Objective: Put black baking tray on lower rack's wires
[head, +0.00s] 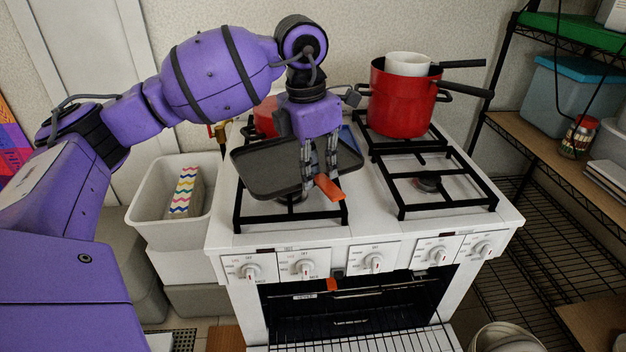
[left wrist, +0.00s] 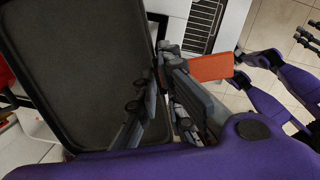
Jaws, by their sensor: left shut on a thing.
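The black baking tray (head: 268,168) is held tilted above the front left burner of the stove. It fills the left part of the left wrist view (left wrist: 75,70). My left gripper (head: 318,172) is shut on the tray's edge, and its fingers also show in the left wrist view (left wrist: 165,95). An orange flat piece (head: 329,188) is at the fingertips; I cannot tell what it belongs to. The oven is open below the knobs. A lower wire rack (head: 370,340) shows at the bottom. Dark parts, likely my right gripper (left wrist: 306,40), show at the wrist view's right edge, their opening unclear.
A red pot (head: 402,100) with a white pot (head: 408,63) inside stands on the back right burner. A white bin (head: 150,215) is left of the stove (head: 420,238). A wire shelf unit (head: 545,240) stands on the right. Bowls (head: 510,338) are at the bottom right.

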